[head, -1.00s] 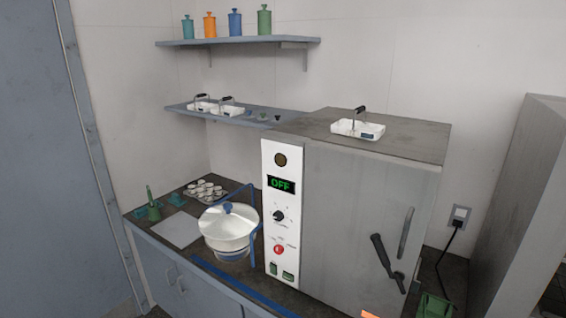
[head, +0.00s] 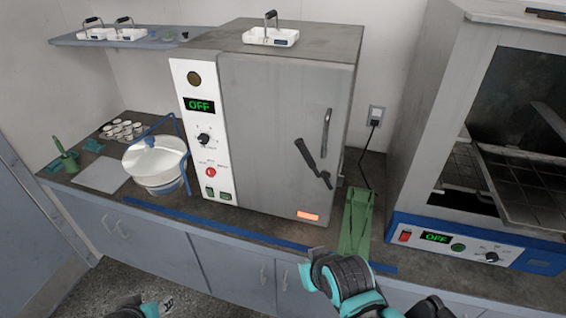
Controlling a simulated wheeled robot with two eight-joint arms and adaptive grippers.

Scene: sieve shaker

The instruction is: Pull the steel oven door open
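The steel oven (head: 272,130) stands on the counter with its grey door (head: 265,140) shut. The door carries a vertical bar handle (head: 326,132) and a dark lever (head: 309,160) near its right edge. The display on the white panel (head: 204,130) reads OFF. My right arm, black and teal, shows low at the bottom right, in front of the counter and apart from the door; its fingers cannot be made out. My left arm shows only as a small part at the bottom edge, far from the oven. I cannot tell whether either gripper is open or shut.
A green item (head: 356,222) lies on the counter between the ovens. A white pot (head: 155,165) stands left of the panel.

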